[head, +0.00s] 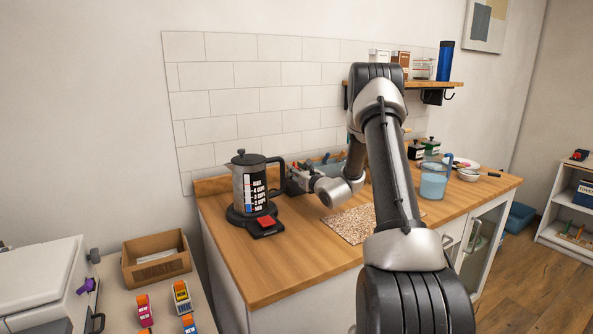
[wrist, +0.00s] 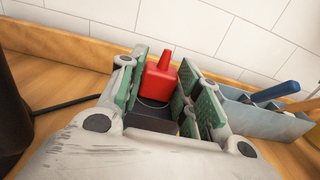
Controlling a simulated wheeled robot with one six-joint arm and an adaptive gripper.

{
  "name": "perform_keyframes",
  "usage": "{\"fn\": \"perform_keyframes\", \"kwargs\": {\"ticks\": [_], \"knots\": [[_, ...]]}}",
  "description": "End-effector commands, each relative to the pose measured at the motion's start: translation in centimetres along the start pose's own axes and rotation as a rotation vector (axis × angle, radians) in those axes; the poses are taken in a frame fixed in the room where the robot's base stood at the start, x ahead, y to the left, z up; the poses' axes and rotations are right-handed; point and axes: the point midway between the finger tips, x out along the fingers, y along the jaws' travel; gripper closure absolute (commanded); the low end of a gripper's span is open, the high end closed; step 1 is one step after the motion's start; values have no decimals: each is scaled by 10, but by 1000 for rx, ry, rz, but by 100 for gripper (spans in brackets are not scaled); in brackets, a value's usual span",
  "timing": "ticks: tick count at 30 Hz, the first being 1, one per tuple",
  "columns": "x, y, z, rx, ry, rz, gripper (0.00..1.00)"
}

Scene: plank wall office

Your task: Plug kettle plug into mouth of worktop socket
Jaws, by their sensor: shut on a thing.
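The kettle (head: 255,188), dark with a level scale, stands on its base at the worktop's left end, with a red switch in front. My gripper (head: 297,180) is low over the worktop, just right of the kettle's handle. In the wrist view my gripper (wrist: 162,85) is shut with its green pads on either side of the red kettle plug (wrist: 158,82), whose narrow tip points up. A black cable (wrist: 70,105) runs from the left and passes behind the left finger. I cannot make out the worktop socket or its mouth; the gripper may hide it.
A grey-blue caddy (wrist: 262,122) with tool handles stands close to the right of my gripper. The tiled wall (head: 250,100) rises behind. A speckled mat (head: 350,226) and a blue jug (head: 433,182) are farther right. The worktop's front left (head: 265,268) is clear.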

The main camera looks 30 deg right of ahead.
Motion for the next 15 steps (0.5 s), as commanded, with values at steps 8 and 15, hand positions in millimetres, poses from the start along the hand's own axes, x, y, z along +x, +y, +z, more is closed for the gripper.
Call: {"fn": "perform_keyframes", "kwargs": {"ticks": [8,15], "knots": [[0,0,-4,1,2,0,42],[0,0,-3,0,1,0,42]]}}
